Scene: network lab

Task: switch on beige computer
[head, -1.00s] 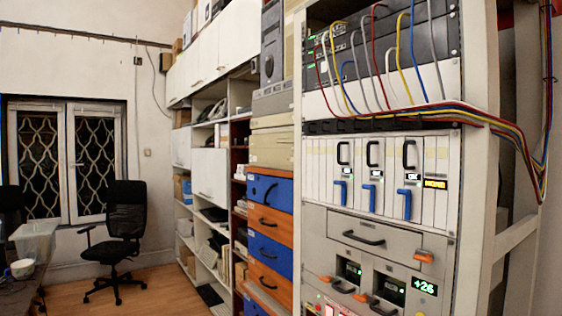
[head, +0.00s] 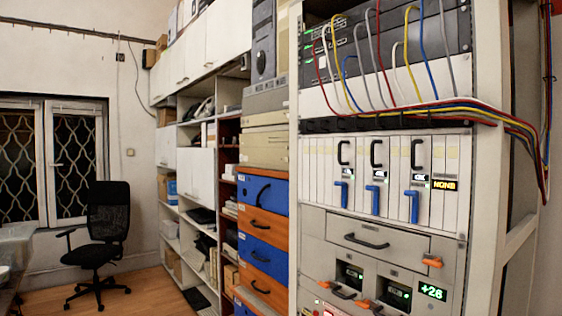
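Beige, flat computer-like boxes (head: 264,146) are stacked on top of a column of blue and orange drawers, left of the rack, in the head view. The upper beige box (head: 266,97) is greyer and has a slotted front. A dark grey tower case (head: 263,42) stands on top of it. I cannot tell which box is the beige computer, and no lit power light or clear power button shows on them. My gripper is not in view.
A tall beige equipment rack (head: 385,250) with coloured cables and blue handles fills the right side, close by. White shelves (head: 185,160) line the wall behind the drawers. A black office chair (head: 105,235) stands at left, with open wooden floor (head: 150,295) beside it.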

